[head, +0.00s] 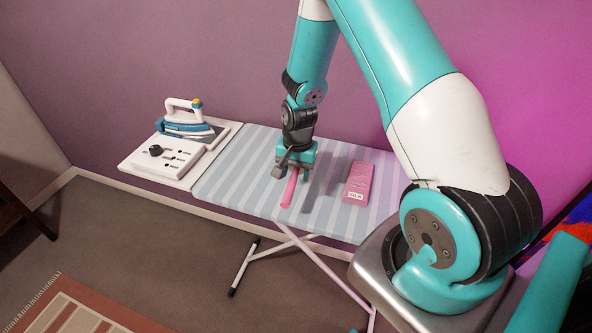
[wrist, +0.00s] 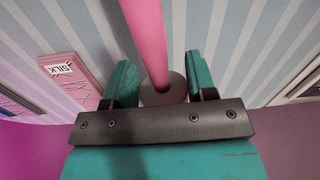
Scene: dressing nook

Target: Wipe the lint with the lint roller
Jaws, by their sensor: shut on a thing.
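The lint roller shows as a pink handle (head: 290,188) below my gripper (head: 297,165) in the head view. In the wrist view, its pink shaft (wrist: 147,40) runs up the picture from a grey round part (wrist: 164,89) between the two teal fingers of my gripper (wrist: 163,83). My gripper is shut on the lint roller, low over the striped ironing board (head: 237,173). I cannot tell whether the roller touches the cloth. I cannot make out any lint in either view.
A pink box marked SILK (head: 359,182) lies on the board right of my gripper. An iron (head: 187,122) stands at the left by a white panel (head: 163,160) with a black knob and switches. The wall is close behind. Striped board left of my gripper is bare.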

